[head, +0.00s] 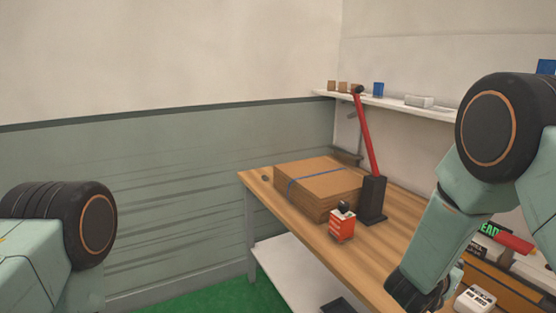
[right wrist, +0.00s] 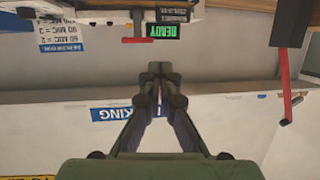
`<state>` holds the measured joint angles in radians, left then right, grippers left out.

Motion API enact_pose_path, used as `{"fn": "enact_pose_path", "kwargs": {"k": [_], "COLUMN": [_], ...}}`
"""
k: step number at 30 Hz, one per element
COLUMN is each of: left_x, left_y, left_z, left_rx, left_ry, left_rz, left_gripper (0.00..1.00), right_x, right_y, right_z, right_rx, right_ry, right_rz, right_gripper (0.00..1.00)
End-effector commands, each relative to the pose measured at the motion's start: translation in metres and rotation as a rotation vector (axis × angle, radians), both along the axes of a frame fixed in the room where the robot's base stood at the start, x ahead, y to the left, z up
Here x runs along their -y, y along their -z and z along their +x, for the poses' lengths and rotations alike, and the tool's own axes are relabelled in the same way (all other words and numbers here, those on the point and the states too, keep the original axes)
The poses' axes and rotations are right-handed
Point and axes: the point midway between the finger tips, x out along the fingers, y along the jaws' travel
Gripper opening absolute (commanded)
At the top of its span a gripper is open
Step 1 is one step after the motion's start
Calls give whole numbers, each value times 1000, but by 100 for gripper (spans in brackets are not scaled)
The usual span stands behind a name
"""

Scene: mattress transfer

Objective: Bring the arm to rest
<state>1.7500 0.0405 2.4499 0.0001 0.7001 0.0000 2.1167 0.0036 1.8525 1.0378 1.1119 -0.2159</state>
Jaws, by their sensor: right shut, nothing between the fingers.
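My right arm comes in from the right in the head view, bent downward over the wooden bench (head: 290,235). My right gripper (head: 418,295) is low at the bottom of that view, partly cut off by the frame edge. In the right wrist view the right gripper (right wrist: 159,72) has its fingers together with nothing between them. My left arm shows only as a dark round joint and a pale green link at the left edge of the head view; its gripper is out of view.
Stacked cardboard (head: 315,185) with a blue strap lies on the bench. Beside it stand a red lever (head: 366,135) on a black base and a small red box (head: 342,226). A green READY display (right wrist: 165,31) is near my right gripper. A wall shelf (head: 420,108) holds small items.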

Motion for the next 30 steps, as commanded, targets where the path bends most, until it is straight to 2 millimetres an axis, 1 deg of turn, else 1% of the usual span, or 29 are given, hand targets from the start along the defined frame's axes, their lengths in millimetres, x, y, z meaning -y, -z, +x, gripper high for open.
{"fn": "enact_pose_path", "kwargs": {"k": [4, 5, 8, 11, 12, 14, 15, 17, 18, 20, 21, 23, 24, 26, 27, 30], "left_x": [0, 0, 0, 0, 0, 0, 0, 0, 0, 0, 1, 1, 1, 1, 1, 1], "left_y": [2, 5, 11, 21, 26, 33, 38, 45, 50, 58, 64, 73, 79, 88, 94, 109], "left_z": [0, 0, 0, 0, 0, 0, 0, 0, 0, 0, 0, 0, 0, 0, 0, 0], "left_rx": [0, 0, 0, 0, 0, 0, 0, 0, 0, 0, 0, 0, 0, 0, 0, 0], "left_ry": [0, 0, 1, 1, 1, 1, 1, 0, 0, 0, 0, 0, 0, 1, 1, 1], "left_rz": [0, 0, 0, 0, 0, 0, 0, 0, 0, 0, 0, 0, 0, 0, 0, 0], "left_gripper": [61, 61, 61, 61, 61, 61, 61, 61, 61, 61, 61, 61, 61, 61, 61, 61], "right_x": [-17, -22, -39, -60, -69, -83, -91, -104, -112, -123, -130, -141, -147, -155, -159, -165], "right_y": [28, 38, 75, 119, 138, 167, 185, 210, 226, 248, 261, 279, 291, 306, 314, 332], "right_z": [-5, -9, -25, -51, -66, -90, -108, -136, -156, -188, -209, -243, -266, -300, -320, -359], "right_rx": [-76, -100, -192, -308, -363, -445, -501, -583, -639, -723, -776, -860, -913, -990, -1034, -1114], "right_ry": [-122, -151, -252, -358, -401, -465, -504, -558, -592, -641, -671, -715, -741, -777, -798, -817], "right_rz": [46, 57, 101, 156, 182, 224, 251, 293, 323, 366, 396, 441, 471, 515, 540, 586], "right_gripper": [0, 0, 0, 0, 0, 0, 0, 0, 0, 0, 0, 0, 0, 0, 0, 0]}}
